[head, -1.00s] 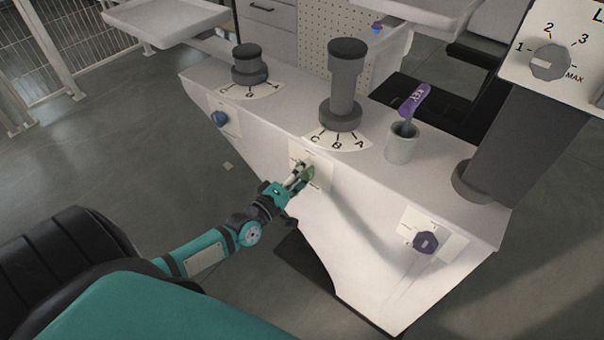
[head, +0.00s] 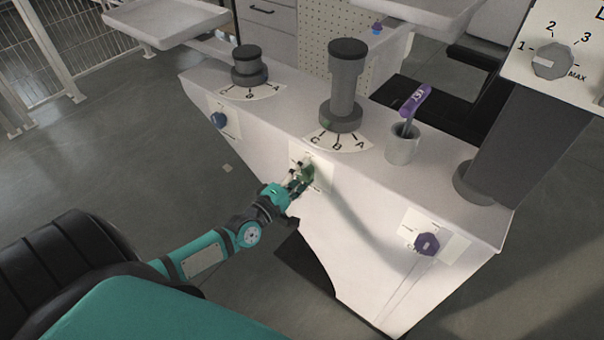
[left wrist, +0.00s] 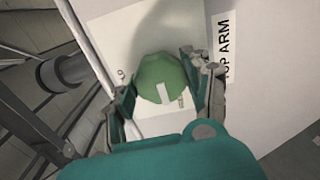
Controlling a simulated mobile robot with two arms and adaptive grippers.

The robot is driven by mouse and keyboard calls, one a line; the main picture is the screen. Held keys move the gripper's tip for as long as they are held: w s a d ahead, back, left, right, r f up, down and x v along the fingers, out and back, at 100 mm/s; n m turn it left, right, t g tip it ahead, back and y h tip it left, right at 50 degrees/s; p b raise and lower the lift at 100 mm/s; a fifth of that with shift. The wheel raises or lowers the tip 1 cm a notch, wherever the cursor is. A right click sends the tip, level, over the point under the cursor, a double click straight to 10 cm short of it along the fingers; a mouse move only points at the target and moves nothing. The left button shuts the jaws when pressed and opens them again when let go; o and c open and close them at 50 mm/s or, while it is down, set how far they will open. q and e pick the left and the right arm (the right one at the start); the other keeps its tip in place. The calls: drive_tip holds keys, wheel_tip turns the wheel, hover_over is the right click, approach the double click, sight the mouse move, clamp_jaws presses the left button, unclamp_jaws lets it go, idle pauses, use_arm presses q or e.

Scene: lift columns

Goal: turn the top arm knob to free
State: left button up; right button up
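The top arm knob (head: 307,173) is green and sits on a white label plate on the front face of the pale console. It also shows in the left wrist view (left wrist: 161,80), beside the words "TOP ARM" (left wrist: 224,50). A white mark on it points toward the lower edge of that picture. My left gripper (head: 297,184) is just in front of the knob. In the left wrist view its fingers (left wrist: 160,88) are spread, one on each side of the knob; contact cannot be made out. The plate's small lettering is partly hidden. My right gripper is not in view.
A blue knob (head: 219,119) is left on the console (head: 370,215), a purple knob (head: 427,243) right. On top stand a short dark dial (head: 248,66), a tall dark dial (head: 345,85) and a grey cup (head: 402,147) holding a purple-handled tool (head: 414,101).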

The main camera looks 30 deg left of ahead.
use_arm(q)
drive_tip(key=o, duration=0.5)
drive_tip(key=s, duration=0.8)
drive_tip(key=s+a, duration=0.1)
drive_tip(key=s, duration=0.3)
